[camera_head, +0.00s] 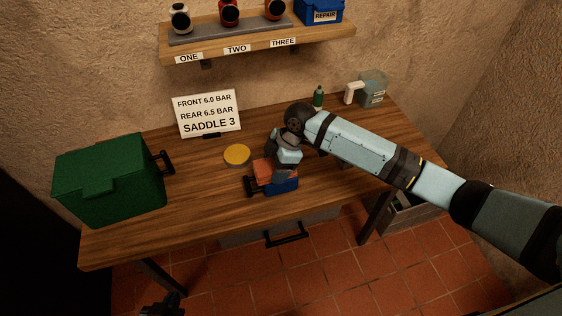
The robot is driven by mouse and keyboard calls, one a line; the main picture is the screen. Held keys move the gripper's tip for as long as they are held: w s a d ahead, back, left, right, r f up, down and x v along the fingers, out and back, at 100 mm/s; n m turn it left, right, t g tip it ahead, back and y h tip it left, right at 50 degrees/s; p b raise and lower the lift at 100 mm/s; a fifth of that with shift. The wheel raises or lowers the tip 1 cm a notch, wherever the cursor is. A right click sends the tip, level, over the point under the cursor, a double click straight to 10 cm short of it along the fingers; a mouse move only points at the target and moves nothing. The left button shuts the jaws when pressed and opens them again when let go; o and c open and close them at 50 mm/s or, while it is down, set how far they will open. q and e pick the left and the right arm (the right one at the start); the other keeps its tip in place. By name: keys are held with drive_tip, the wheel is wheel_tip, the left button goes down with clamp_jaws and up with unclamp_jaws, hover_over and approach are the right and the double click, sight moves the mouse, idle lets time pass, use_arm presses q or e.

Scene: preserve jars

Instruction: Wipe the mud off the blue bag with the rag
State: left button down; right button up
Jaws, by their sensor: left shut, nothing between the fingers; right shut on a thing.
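The blue bag (284,187) lies near the front edge of the wooden table, mostly hidden under the rag and my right gripper. The orange-red rag (262,173) is on top of the bag. My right gripper (276,172) points down over the bag and is shut on the rag; its fingertips are largely hidden. I cannot make out any mud on the visible part of the bag. My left gripper (162,305) shows dark at the bottom edge, below and in front of the table, away from the bag, shut and empty.
A green case (108,180) stands at the table's left end. A round yellow-topped tin (237,154) sits just left of my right gripper. A sign (207,113), a small green bottle (318,97) and a jug (371,90) stand behind. A wall shelf (260,45) holds a blue REPAIR box (320,10).

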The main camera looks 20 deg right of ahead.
drive_tip(key=shift+a, duration=1.15)
drive_tip(key=shift+s+f+p, duration=0.1)
drive_tip(key=shift+p, duration=0.5)
drive_tip(key=shift+d+p, duration=0.55)
drive_tip(key=shift+d, duration=1.35)
drive_tip(key=shift+d+p, duration=0.6)
drive_tip(key=shift+d, duration=1.05)
wheel_tip(320, 180, up, 6)
drive_tip(key=p, duration=0.5)
drive_tip(key=shift+r+p, duration=0.2)
drive_tip(key=shift+p, duration=0.1)
